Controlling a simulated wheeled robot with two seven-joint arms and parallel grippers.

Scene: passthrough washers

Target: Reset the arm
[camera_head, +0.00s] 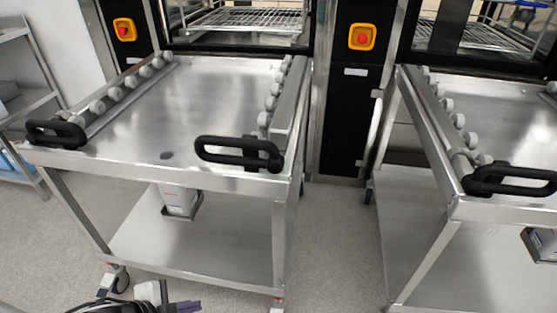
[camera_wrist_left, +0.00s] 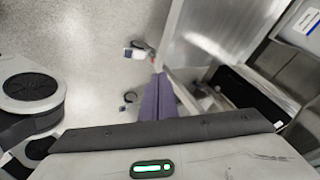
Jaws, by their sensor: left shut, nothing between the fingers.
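My left gripper (camera_head: 186,306) shows at the bottom edge of the head view, low in front of the left steel trolley. The gripper looks apart from the trolley. My right gripper is in neither view.
The left trolley (camera_head: 150,100) has black handles (camera_head: 238,152) and rollers along both sides. A second trolley (camera_head: 425,150) stands at right. Washers with red-and-yellow stop buttons (camera_head: 362,37) stand behind. A shelf rack (camera_head: 30,70) is at left. Speckled floor (camera_head: 335,240) is clear between the trolleys.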

